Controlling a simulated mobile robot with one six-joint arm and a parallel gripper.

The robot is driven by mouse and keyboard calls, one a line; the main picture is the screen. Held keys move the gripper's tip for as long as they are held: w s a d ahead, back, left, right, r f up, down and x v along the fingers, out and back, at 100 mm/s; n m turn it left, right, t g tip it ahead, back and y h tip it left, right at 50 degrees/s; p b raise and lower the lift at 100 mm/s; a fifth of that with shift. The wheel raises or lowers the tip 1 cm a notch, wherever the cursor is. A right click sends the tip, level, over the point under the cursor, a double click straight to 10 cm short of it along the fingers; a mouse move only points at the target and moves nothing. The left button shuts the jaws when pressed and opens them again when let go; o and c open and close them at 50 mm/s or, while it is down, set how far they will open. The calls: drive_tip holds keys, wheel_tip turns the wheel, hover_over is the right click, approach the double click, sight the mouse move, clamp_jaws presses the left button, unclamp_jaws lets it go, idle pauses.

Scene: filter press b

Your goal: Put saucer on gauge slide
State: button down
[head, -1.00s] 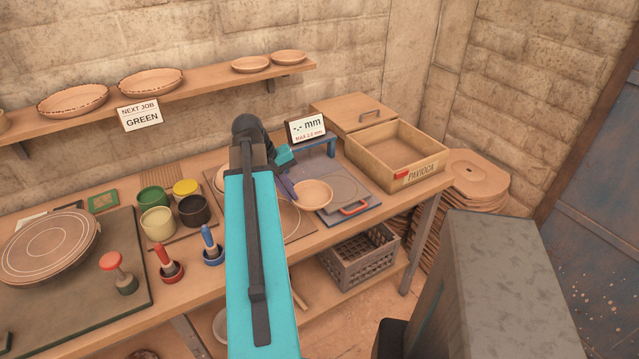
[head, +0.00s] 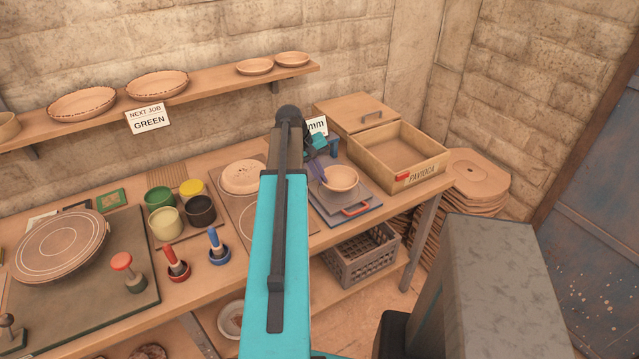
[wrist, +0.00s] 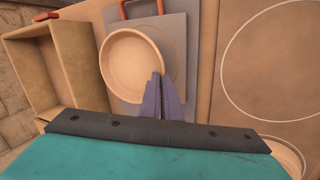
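A pale clay saucer (head: 341,177) is over the gauge slide, a grey plate (head: 327,206) with a red handle (head: 355,210). My gripper (wrist: 157,76) has its purple fingers close together on the saucer's rim; in the head view they meet its left edge. In the wrist view the saucer (wrist: 130,66) covers the left part of the slide (wrist: 176,45), and part of the slide's marked circle shows to its right. I cannot tell whether the saucer touches the slide. My arm partly hides the gauge's mm display (head: 317,126).
An open wooden box (head: 432,165) labelled PAVIOCA stands right of the gauge. Another clay dish (head: 241,177) sits left of my arm. Paint pots (head: 166,221) and stampers stand further left. A shelf (head: 205,88) with dishes runs along the wall.

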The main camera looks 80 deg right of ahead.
drive_tip(key=shift+f, duration=0.1)
drive_tip(key=shift+f+p, duration=0.85)
drive_tip(key=shift+f, duration=0.8)
drive_tip(key=shift+f, duration=0.15)
drive_tip(key=c, duration=2)
unclamp_jaws()
drive_tip(key=shift+a, duration=0.1)
drive_tip(key=b+v, duration=0.3)
drive_tip(key=v, duration=0.9)
drive_tip(key=shift+r, duration=0.3)
